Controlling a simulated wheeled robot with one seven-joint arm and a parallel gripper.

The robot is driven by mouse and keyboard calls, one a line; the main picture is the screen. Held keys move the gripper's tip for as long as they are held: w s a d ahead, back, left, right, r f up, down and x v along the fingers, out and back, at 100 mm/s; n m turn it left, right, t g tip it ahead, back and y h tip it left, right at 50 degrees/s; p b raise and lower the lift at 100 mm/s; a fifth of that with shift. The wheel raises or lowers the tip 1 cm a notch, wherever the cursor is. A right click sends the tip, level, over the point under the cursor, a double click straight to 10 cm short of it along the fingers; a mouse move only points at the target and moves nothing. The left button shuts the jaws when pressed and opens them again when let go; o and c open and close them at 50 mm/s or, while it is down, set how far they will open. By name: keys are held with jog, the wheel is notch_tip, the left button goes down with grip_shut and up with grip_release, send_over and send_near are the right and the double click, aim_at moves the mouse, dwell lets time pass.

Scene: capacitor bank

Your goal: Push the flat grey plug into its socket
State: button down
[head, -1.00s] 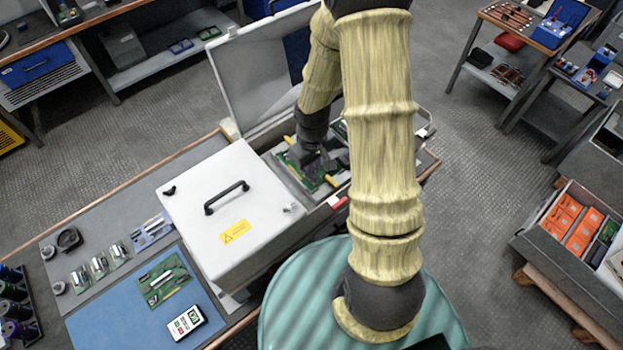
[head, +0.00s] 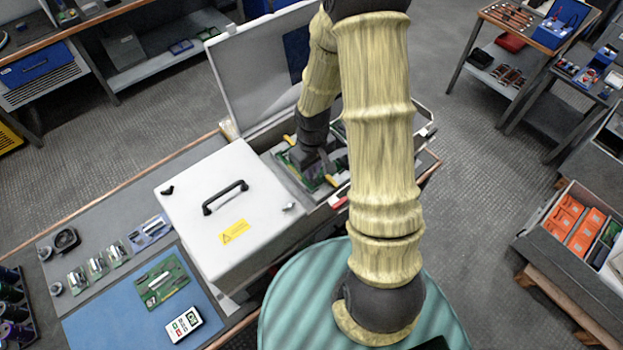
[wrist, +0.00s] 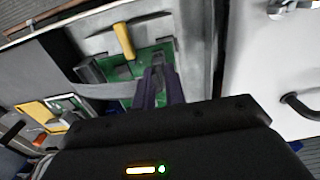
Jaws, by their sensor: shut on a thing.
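My gripper (head: 308,158) reaches down into the open grey case behind the white lidded box. In the wrist view its two dark fingers (wrist: 157,72) point at a green circuit board (wrist: 122,74) and are close together on a small grey piece, which I take to be the flat grey plug. The fingers hide most of the plug. The socket cannot be made out; it may be hidden under the fingertips. I cannot tell whether the plug touches the board. The board also shows in the head view (head: 325,183), partly behind my gripper.
A yellow handle (wrist: 123,40) and a dark grey block (wrist: 90,70) stand close to the fingers. The white box (head: 225,208) with a black handle is beside the case. The raised case lid (head: 250,75) stands behind. My arm covers the case's right part.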

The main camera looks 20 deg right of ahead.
jog(key=shift+f+b, duration=0.5)
jog(key=shift+f, duration=0.25)
dwell(0.8)
jog(key=c, duration=1.4)
grip_release()
jog(key=shift+o, duration=0.2)
notch_tip(320, 180, up, 18)
jog(key=shift+f+b, duration=0.25)
jog(key=shift+b, duration=0.15)
jog(key=shift+f, duration=0.1)
